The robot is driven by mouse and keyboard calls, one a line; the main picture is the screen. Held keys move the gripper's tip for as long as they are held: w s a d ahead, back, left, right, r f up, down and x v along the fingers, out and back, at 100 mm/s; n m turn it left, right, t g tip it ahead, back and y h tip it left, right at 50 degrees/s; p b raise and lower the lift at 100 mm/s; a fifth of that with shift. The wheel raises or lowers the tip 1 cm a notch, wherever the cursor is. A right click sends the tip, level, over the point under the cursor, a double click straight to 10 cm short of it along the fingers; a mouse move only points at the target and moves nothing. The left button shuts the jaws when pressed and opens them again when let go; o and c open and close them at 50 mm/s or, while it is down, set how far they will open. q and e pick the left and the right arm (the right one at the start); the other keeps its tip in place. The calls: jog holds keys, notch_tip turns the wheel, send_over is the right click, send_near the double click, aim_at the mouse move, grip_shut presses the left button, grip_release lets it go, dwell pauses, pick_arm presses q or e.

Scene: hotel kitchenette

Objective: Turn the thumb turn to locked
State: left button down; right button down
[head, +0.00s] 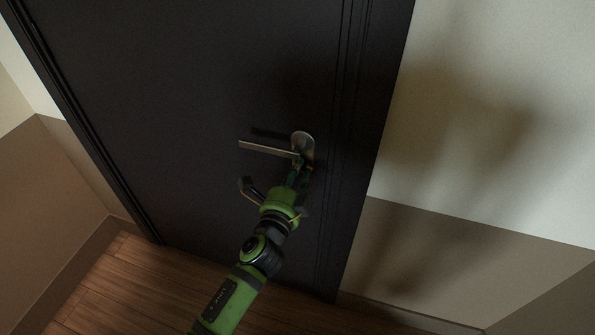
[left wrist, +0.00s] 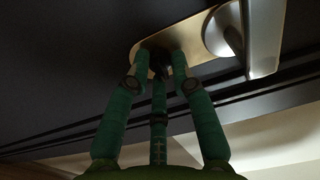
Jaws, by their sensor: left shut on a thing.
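The dark door (head: 190,90) fills the middle of the head view and is shut against its frame. A metal plate (head: 304,139) near its right edge carries a lever handle (head: 268,149) pointing left. In the left wrist view the plate (left wrist: 192,36) shows with the lever (left wrist: 264,35) at upper right. My left gripper (head: 299,170), with green fingers, reaches the plate's lower end below the lever. Its fingers (left wrist: 160,62) are shut on the thumb turn (left wrist: 160,71), a small dark piece mostly hidden between them. I cannot tell which way the thumb turn points. My right gripper is not in view.
The lever stands close above my left fingers. A beige and brown wall (head: 480,190) lies right of the door, another wall (head: 50,180) at the left. The wooden floor (head: 130,285) is clear where it shows.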

pick_arm(q)
jog(key=shift+d+r, duration=0.2)
jog(key=shift+r, duration=0.05)
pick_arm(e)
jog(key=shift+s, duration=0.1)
pick_arm(q)
jog(key=c, duration=1.1)
grip_release()
jog(key=shift+d+f, duration=0.1)
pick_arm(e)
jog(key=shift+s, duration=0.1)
pick_arm(q)
jog(key=v, duration=1.2)
